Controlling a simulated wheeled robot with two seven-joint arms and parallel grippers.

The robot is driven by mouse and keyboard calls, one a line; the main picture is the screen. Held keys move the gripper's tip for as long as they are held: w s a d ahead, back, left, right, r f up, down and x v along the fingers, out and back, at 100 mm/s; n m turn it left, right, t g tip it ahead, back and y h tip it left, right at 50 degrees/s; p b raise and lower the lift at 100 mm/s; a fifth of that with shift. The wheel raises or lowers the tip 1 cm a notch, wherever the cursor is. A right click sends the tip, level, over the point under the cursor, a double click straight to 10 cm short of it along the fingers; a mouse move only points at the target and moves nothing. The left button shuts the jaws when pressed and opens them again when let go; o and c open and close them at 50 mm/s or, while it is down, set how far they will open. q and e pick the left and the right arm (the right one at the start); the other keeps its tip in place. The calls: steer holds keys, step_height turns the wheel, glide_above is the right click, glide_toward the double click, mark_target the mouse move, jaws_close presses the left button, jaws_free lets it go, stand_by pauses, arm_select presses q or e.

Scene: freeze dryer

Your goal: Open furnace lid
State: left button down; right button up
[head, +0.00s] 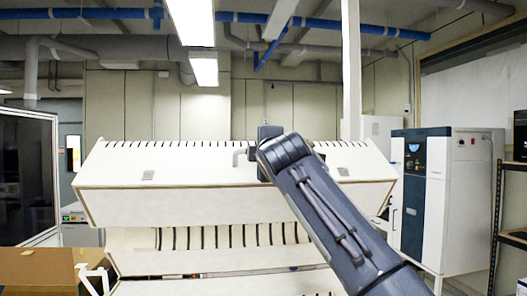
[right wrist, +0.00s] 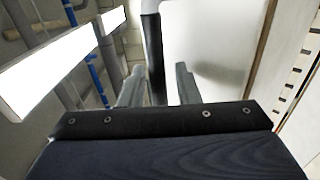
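The white furnace lid (head: 235,205) is raised above the furnace body (head: 210,262), with a slotted gap showing between them. A small grey handle (head: 240,155) is at the middle of the lid, partly hidden by my right arm. My right gripper (head: 265,150) is at the handle; its fingers are mostly hidden in the head view. In the right wrist view the two fingers (right wrist: 158,85) are apart, with a dark bar (right wrist: 153,45) showing between or beyond them. I cannot tell whether they touch it. The white lid surface (right wrist: 215,45) is beside them. My left gripper is not in view.
A white and dark-blue cabinet (head: 465,200) stands at the right, by a dark shelf rack (head: 495,220). A dark-glass unit (head: 28,175) and a cardboard box (head: 40,268) are at the left. A white vertical post (head: 351,70) rises behind the lid.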

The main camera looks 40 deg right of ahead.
jaws_close()
steer(key=shift+f, duration=0.2)
steer(key=shift+t+h, duration=0.4)
steer(key=shift+t, duration=0.2)
steer(key=s+b, duration=0.1)
steer(key=b, duration=0.1)
steer(key=s+a+f+b, duration=0.1)
steer(key=b, duration=0.1)
steer(key=s+a+f+b, duration=0.1)
steer(key=s+b, duration=0.1)
steer(key=b, duration=0.1)
steer(key=shift+s+a+f, duration=0.1)
steer(key=shift+a+f, duration=0.1)
steer(key=shift+f, duration=0.05)
